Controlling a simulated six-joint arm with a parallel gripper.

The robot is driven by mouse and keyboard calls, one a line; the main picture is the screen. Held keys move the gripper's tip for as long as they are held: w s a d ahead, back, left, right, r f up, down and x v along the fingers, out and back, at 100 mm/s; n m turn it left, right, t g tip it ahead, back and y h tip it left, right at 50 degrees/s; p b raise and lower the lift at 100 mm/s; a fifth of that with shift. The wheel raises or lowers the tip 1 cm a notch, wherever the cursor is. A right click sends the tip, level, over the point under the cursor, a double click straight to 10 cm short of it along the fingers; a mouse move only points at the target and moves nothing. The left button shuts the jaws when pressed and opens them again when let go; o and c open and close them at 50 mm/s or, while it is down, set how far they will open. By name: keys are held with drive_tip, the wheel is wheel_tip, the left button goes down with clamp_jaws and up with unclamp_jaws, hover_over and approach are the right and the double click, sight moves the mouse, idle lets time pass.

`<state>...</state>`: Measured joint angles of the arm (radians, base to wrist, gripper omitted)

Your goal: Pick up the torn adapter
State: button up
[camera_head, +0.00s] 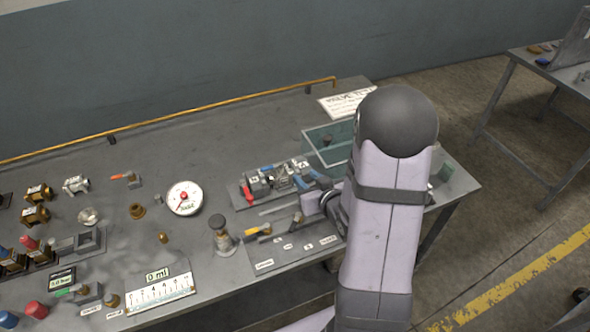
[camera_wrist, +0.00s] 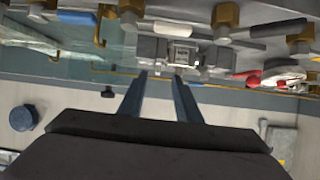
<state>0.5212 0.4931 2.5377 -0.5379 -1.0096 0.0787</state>
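I cannot tell for sure which piece is the torn adapter; no tear shows at this size. My gripper (camera_wrist: 160,76) has its two dark fingers apart with nothing visible between them. In the wrist view a grey block-like fitting (camera_wrist: 182,53) with a pale label lies just beyond the fingertips, apart or touching I cannot tell. In the head view my arm hides much of the gripper, which is at the right part of the bench by a tray (camera_head: 243,197) of small fittings. Brass fittings (camera_head: 137,211) stand farther left.
A clear teal-walled bin (camera_head: 320,150) stands behind the tray. A round dial gauge (camera_head: 185,198), a dark-topped plunger (camera_head: 220,235) and a 0 ml scale board (camera_head: 160,292) are to the left. A yellow rail (camera_head: 200,108) runs along the back.

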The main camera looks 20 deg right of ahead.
sight(296, 164)
drive_tip(key=shift+s+r+t, duration=0.15)
drive_tip(key=shift+r+t, duration=0.25)
drive_tip(key=shift+t, duration=0.1)
drive_tip(key=shift+b+x, duration=1.1)
drive_tip(key=shift+b, duration=1.1)
drive_tip(key=shift+p+x, duration=0.85)
drive_tip(key=shift+x, duration=1.75)
drive_tip(key=shift+d, duration=0.2)
